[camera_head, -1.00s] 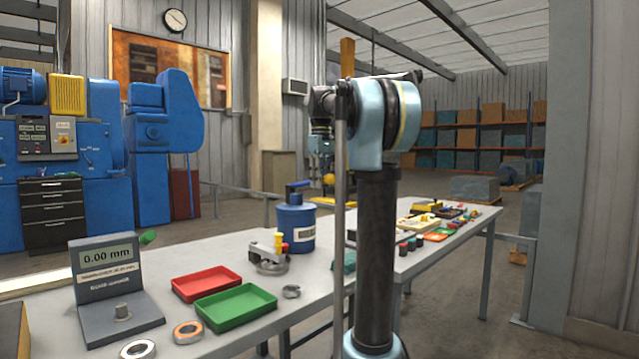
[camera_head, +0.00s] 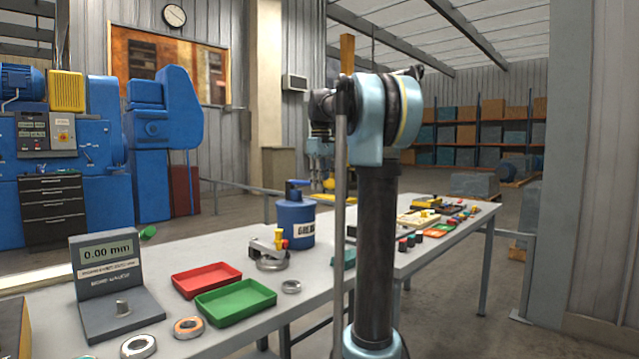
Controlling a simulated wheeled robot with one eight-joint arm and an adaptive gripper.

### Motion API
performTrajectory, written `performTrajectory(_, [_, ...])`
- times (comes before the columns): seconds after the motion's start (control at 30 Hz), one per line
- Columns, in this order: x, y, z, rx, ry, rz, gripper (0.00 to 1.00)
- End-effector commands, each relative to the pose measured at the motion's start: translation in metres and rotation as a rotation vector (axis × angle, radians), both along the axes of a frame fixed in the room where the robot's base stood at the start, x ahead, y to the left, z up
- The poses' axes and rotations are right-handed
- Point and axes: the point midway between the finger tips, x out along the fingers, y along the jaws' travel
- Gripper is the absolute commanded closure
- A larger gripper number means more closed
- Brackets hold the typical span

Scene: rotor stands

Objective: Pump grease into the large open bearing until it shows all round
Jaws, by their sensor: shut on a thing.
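Two ring-shaped bearings lie on the near left of the bench: a steel one (camera_head: 138,346) at the front edge and one with an orange band (camera_head: 182,334) beside it. A smaller steel ring (camera_head: 291,291) lies right of the green tray. I cannot tell for sure which is the large open bearing, or see grease on any. A blue grease tub (camera_head: 294,228) with a lever on top stands upright at mid-bench. My arm's column and joint fill the centre right.
A gauge reading 0.00 mm (camera_head: 104,252) stands at left. Several small parts crowd the far bench.

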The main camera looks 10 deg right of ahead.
Motion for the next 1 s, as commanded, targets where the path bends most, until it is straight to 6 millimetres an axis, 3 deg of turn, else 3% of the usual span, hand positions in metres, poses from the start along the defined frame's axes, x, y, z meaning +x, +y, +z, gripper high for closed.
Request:
performTrajectory(0.8, [0.001,0.000,-0.027,0.000,-0.001,0.000,0.94])
performTrajectory(1.0, [0.001,0.000,-0.022,0.000,-0.001,0.000,0.94])
